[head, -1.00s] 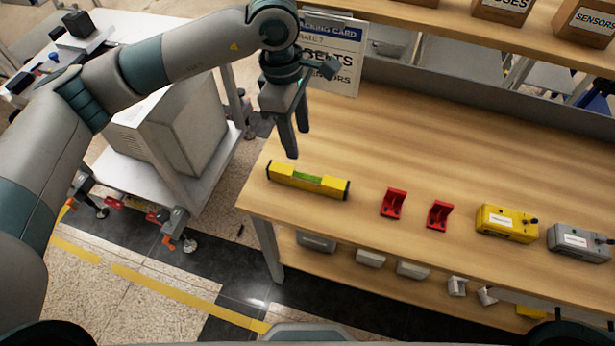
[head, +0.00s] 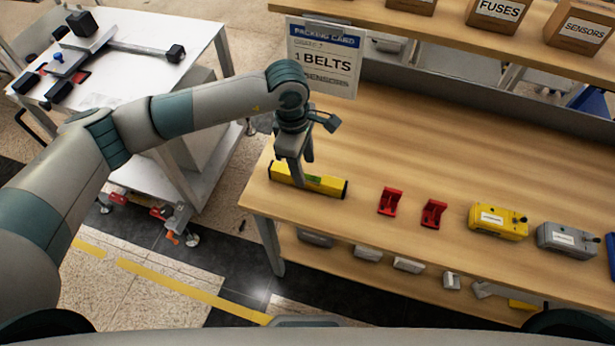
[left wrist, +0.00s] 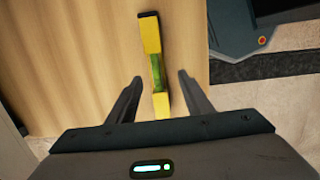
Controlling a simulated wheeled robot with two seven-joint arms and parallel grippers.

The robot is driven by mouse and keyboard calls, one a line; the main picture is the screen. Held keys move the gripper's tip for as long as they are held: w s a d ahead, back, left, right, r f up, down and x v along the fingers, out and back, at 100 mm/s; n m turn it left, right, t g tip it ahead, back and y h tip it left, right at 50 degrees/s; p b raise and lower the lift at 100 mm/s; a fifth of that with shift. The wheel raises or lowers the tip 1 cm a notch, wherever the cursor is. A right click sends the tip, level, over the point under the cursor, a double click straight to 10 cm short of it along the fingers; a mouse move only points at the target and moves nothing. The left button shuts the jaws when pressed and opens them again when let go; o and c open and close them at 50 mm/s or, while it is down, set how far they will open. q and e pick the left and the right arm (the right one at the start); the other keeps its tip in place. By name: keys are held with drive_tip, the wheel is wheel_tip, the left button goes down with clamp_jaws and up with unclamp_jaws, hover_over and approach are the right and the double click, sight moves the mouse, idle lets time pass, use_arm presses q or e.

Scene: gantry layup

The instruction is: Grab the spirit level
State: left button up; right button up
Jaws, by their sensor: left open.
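The yellow spirit level (head: 325,186) with black ends and a green vial lies on the wooden table near its left front corner. My left gripper (head: 304,176) is open and points down over the level, hiding part of its middle in the head view. In the left wrist view the level (left wrist: 153,40) runs lengthwise between the two spread fingers of my left gripper (left wrist: 158,88), with a gap on each side. I cannot tell how far the fingertips are above the table. My right gripper is not in view.
Two red brackets (head: 390,201) (head: 433,214), a yellow box (head: 497,222) and a grey box (head: 566,240) stand to the right of the level. A packing card (head: 323,60) hangs from the shelf behind. The table's middle is clear.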

sight(308, 174)
use_arm(q)
drive_tip(key=shift+w+d+f+p, duration=0.1)
drive_tip(key=shift+d+f+p, duration=0.05)
drive_tip(key=shift+f+p, duration=0.45)
drive_tip(key=f, duration=0.1)
drive_tip(key=p, duration=0.1)
drive_tip(key=f+p, duration=0.1)
drive_tip(key=shift+w+d+f, duration=0.1)
drive_tip(key=shift+d+f, duration=0.15)
drive_tip(key=shift+f, duration=0.7)
clamp_jaws()
